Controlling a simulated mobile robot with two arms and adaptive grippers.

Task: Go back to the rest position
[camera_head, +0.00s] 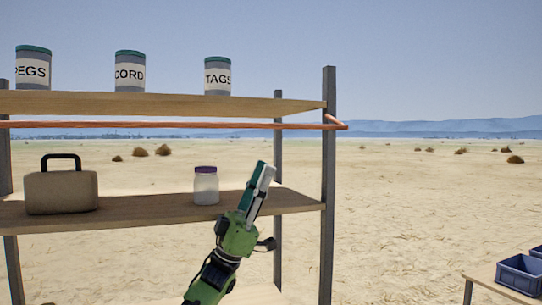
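My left gripper (260,183) is raised on its green arm in front of the shelf's right part. It points up and slightly right, just right of a clear jar with a purple lid (206,186) on the middle shelf board. Its pale and teal fingers lie close together in this view, and I cannot tell whether they are open or shut. I see no object clearly held between them. My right gripper is not in view.
A shelf rack (160,215) with grey posts fills the left. Its top board bears cans labelled PEGS (33,70), CORD (130,73) and TAGS (217,78). A copper rail (180,125) runs below. A tan case (62,192) stands left. Blue bins (520,276) sit lower right.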

